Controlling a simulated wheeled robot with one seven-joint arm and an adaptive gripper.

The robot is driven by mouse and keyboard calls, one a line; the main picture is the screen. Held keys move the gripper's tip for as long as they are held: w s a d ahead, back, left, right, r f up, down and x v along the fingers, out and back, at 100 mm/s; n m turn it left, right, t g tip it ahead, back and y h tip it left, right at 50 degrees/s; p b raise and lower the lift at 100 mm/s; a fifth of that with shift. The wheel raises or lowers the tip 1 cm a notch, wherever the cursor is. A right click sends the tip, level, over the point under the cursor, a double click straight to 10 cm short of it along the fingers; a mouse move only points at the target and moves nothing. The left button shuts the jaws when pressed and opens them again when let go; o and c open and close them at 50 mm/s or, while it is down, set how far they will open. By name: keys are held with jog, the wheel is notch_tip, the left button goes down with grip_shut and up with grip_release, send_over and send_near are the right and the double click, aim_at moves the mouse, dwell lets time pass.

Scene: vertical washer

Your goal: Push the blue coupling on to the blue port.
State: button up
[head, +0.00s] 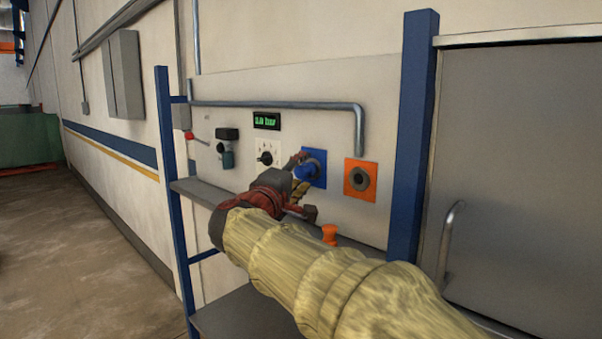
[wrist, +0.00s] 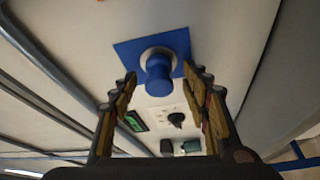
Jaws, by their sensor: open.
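The blue port is a square blue plate (head: 318,160) on the wall panel, and the wrist view shows the plate too (wrist: 128,52). The blue coupling (head: 303,172) stands out from the port's pale ring; in the wrist view it is a blue cylinder (wrist: 159,80) against the ring. I cannot tell how far it is seated. My gripper (head: 297,178) is in front of the port. In the wrist view my gripper (wrist: 160,84) is open, with its fingers apart on either side of the coupling and gaps showing between. My gripper partly hides the coupling in the head view.
An orange port (head: 374,182) is to the right, and an orange coupling (head: 329,232) stands on the shelf (head: 203,190) below. A black knob (head: 266,158), a green-lit display (head: 267,121) and a red-handled lever (head: 189,136) are left. A grey pipe (head: 280,105) runs above.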

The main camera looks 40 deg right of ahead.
jog(key=v, duration=1.1)
jog(key=shift+s+a, duration=0.2)
jog(key=shift+a, duration=0.1)
notch_tip(320, 180, down, 19)
jog(key=s+a+n+g+y+b, duration=0.1)
jog(key=s+a+g+y, duration=0.15)
jog(key=y, duration=0.35)
jog(key=s+a+f+m+y+b, duration=0.1)
jog(key=s+a+f+y+b, duration=0.2)
jog(key=f, duration=0.8)
jog(key=s+a+f+m+g+y+b, duration=0.1)
jog(key=s+a+f+m+y+b, duration=0.1)
jog(key=s+a+f+b, duration=0.4)
jog(key=s+a+f+m+y+b, duration=0.1)
jog(key=s+a+f+y+b, duration=0.4)
jog(key=f, duration=1.2)
jog(key=s+b, duration=0.2)
jog(key=b, duration=0.1)
jog(key=shift+a+m, duration=0.15)
jog(key=shift+m, duration=0.25)
jog(key=shift+r, duration=0.1)
jog(key=shift+c, duration=0.7)
